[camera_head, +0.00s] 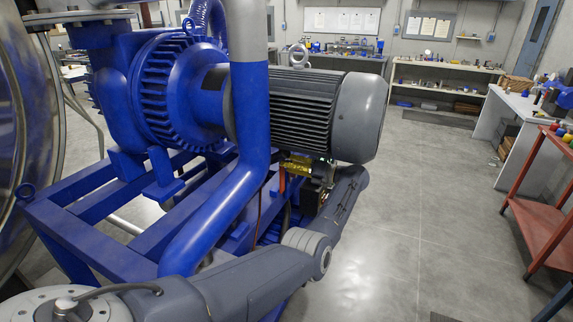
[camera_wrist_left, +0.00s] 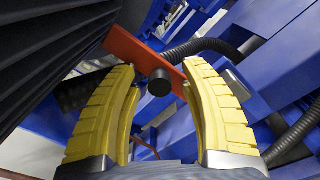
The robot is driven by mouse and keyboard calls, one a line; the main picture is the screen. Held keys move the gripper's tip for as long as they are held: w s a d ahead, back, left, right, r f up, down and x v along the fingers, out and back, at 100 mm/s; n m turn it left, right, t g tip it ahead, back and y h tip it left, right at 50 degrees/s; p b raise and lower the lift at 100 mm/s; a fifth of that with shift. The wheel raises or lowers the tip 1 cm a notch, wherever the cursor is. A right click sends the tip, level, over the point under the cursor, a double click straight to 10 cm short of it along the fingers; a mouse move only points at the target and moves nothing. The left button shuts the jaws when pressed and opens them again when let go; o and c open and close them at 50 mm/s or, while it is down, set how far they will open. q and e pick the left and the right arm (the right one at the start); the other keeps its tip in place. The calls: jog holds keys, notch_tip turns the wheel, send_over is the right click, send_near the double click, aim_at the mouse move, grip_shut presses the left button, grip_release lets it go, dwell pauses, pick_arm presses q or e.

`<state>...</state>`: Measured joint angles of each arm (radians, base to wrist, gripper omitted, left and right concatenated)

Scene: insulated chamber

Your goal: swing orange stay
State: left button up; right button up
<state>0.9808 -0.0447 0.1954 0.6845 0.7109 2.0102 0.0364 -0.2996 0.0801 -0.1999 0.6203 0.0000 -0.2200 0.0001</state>
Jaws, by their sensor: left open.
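The orange stay (camera_wrist_left: 137,48) is a flat bar running diagonally across the left wrist view, with a dark round knob (camera_wrist_left: 159,83) near its lower end. My left gripper (camera_wrist_left: 160,72) has its two yellow ribbed fingers apart, one on each side of the knob. The stay crosses at the fingertips; I cannot tell whether they touch it. In the head view, the left gripper (camera_head: 295,164) is below the grey motor, and a short orange piece (camera_head: 282,181) shows just beside it. The rest of the stay is hidden there. My right gripper is not in view.
The grey finned motor (camera_head: 318,108) hangs directly over the left gripper. A blue pipe (camera_head: 236,180) and blue frame (camera_head: 95,235) stand left of it. Black corrugated hoses (camera_wrist_left: 293,128) lie close to the fingers. Open floor (camera_head: 420,215) is to the right, before a red cart (camera_head: 540,220).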

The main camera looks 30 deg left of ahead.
pick_arm(q)
jog(key=shift+c, duration=0.4)
grip_shut()
